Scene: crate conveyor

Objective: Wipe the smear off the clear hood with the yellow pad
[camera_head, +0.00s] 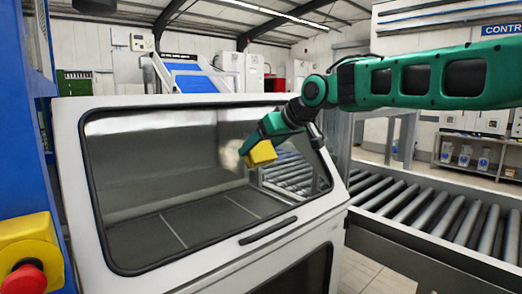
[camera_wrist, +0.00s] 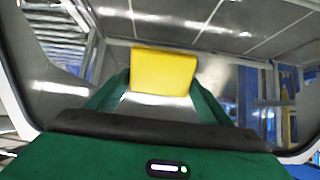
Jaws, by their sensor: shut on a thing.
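My green gripper (camera_wrist: 164,85) is shut on the yellow pad (camera_wrist: 163,71), which sits between its two fingers. In the head view the yellow pad (camera_head: 261,153) is at the right half of the clear hood (camera_head: 150,160), close to its front face. I cannot tell whether the pad touches the pane. My gripper (camera_head: 258,147) reaches in from the upper right. A pale brownish smear (camera_head: 231,157) shows on the hood just left of the pad, partly hidden by the pad and gripper. In the wrist view the hood fills most of the picture behind the pad.
The hood has a white frame (camera_head: 70,130) and a dark handle (camera_head: 268,230) below the pane. A roller conveyor (camera_head: 430,210) runs at the right. A blue post with a yellow box and red button (camera_head: 25,280) stands at the left edge.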

